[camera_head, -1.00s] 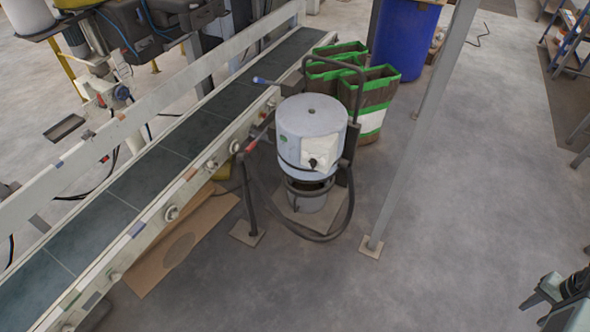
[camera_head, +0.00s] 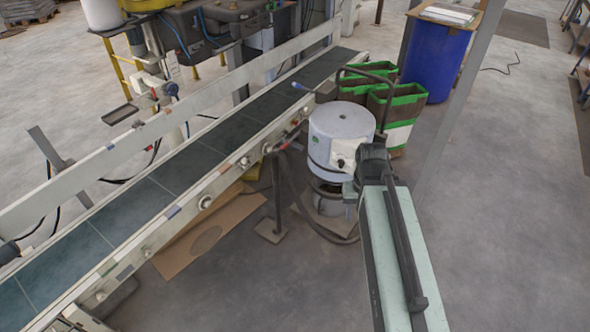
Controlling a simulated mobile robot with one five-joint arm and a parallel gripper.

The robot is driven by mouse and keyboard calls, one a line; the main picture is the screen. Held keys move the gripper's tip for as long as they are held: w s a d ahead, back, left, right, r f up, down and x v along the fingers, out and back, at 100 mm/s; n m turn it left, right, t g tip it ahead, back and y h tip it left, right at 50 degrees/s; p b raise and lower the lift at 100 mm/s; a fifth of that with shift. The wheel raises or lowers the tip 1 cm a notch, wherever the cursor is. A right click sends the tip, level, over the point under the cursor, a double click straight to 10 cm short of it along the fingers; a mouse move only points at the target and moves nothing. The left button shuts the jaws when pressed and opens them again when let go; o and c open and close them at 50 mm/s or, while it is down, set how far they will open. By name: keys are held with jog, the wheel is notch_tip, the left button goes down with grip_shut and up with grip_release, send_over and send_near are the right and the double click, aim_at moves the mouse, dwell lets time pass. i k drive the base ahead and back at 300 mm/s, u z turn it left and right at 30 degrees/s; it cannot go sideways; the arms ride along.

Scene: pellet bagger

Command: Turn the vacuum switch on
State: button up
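The vacuum (camera_head: 338,125) is a pale grey-blue drum with a green mark on its side, standing beside the conveyor. A white switch box (camera_head: 343,150) is on its front, with a small dark switch (camera_head: 341,163) on it. My arm reaches up from the bottom right, and my gripper (camera_head: 351,188) is at the vacuum's front right, just below and right of the switch in the picture. I cannot tell whether it touches the vacuum. The arm hides the vacuum's lower right part. The gripper's fingers are too small and hidden to tell if they are open.
The conveyor (camera_head: 182,168) runs diagonally on the left, with a metal rail along it. Green-edged brown bags (camera_head: 397,105) and a blue barrel (camera_head: 438,60) stand behind the vacuum. A grey post (camera_head: 450,125) rises to the right. Cardboard (camera_head: 205,232) lies under the conveyor. The floor at right is clear.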

aim_at(340, 162)
jog(key=u, duration=1.4)
jog(key=i, duration=1.05)
jog(key=z, duration=0.05)
